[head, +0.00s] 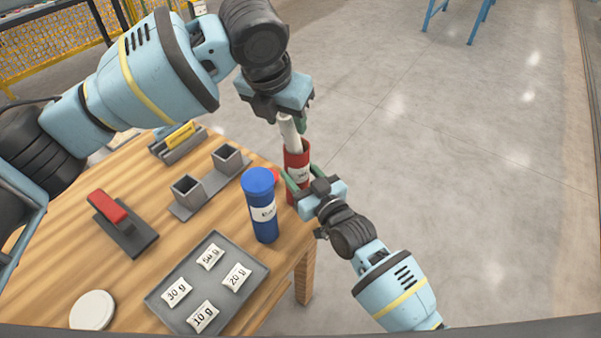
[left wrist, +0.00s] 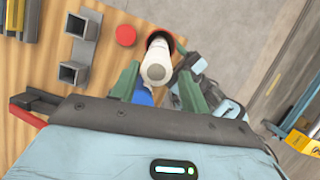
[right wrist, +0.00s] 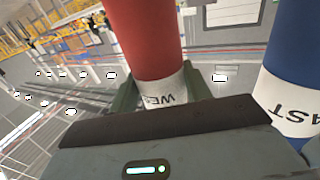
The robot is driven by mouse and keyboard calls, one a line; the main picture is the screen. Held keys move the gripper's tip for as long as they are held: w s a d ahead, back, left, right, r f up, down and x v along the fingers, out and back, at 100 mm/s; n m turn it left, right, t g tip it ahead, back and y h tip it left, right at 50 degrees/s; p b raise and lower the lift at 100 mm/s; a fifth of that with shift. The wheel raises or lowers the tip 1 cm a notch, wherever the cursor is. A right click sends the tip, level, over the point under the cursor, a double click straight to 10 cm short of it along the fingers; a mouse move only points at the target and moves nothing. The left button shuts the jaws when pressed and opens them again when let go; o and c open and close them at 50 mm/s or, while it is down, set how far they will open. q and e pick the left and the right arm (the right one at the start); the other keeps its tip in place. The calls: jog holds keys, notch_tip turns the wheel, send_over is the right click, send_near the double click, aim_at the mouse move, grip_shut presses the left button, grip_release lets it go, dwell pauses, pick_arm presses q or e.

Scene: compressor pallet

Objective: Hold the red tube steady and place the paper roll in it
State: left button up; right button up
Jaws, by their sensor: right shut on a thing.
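The red tube (head: 297,160) stands upright at the table's right edge. My right gripper (head: 300,188) is shut around it low down; the right wrist view shows the tube (right wrist: 145,40) between its green fingers. The white paper roll (head: 289,132) stands in the tube's mouth, its lower end hidden inside and its upper part sticking out. My left gripper (head: 290,118) is directly above the tube, around the roll's top. In the left wrist view its fingers are spread on both sides of the roll (left wrist: 156,66), with a visible gap on the right.
A blue tube (head: 262,205) stands close to the left of the red one. A red cap (left wrist: 126,35), grey square holders (head: 187,190), a tray (head: 160,297) of labelled weight packets, a stapler-like red tool (head: 107,207) and a white disc (head: 92,310) are on the table.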

pick_arm(q)
jog(key=shift+o, duration=0.8)
jog(key=v, duration=1.2)
pick_arm(e)
jog(key=o, duration=1)
jog(key=shift+o, duration=0.2)
jog(key=v, duration=1.2)
